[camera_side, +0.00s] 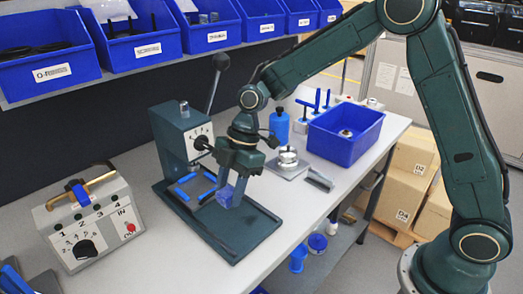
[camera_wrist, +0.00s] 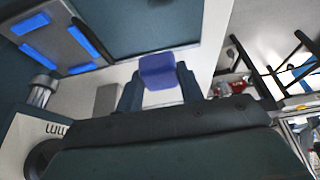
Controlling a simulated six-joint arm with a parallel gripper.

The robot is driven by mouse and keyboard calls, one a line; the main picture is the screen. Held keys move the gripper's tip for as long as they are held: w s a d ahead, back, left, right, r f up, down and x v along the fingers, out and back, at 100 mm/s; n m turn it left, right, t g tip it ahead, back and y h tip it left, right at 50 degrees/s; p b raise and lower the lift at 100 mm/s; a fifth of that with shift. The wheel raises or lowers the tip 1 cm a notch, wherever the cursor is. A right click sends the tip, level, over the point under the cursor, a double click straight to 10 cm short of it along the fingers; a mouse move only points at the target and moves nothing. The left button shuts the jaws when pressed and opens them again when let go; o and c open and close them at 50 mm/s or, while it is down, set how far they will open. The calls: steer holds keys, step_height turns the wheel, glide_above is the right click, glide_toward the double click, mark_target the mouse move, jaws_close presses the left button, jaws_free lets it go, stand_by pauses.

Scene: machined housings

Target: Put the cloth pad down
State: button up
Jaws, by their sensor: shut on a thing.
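The cloth pad (camera_side: 225,197) is a small blue block-like pad. My gripper (camera_side: 233,188) is shut on it and holds it over the dark green base plate (camera_side: 236,238) of the bench press, in front of the press column. In the wrist view the pad (camera_wrist: 158,70) sits between the two fingers of my gripper (camera_wrist: 159,86), sticking out past their tips. The side view does not show clearly how much gap lies under the pad. My fingers hide part of it.
The press (camera_side: 180,135) with its lever stands behind my gripper. A grey fixture with blue strips (camera_side: 193,184) lies on its base. To the right are a metal part (camera_side: 288,156), a blue bottle (camera_side: 279,124) and a blue bin (camera_side: 345,148). A control box (camera_side: 88,222) stands left.

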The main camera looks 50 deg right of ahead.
steer(key=shift+a, duration=0.1)
step_height(320, 180, up, 10)
glide_above(195, 275)
steer(key=d, duration=0.2)
steer(key=f, duration=1.9)
steer(key=shift+a+f, duration=0.25)
steer(key=shift+f, duration=0.05)
steer(key=shift+f, duration=0.15)
steer(key=o, duration=1)
steer(key=v, duration=1.2)
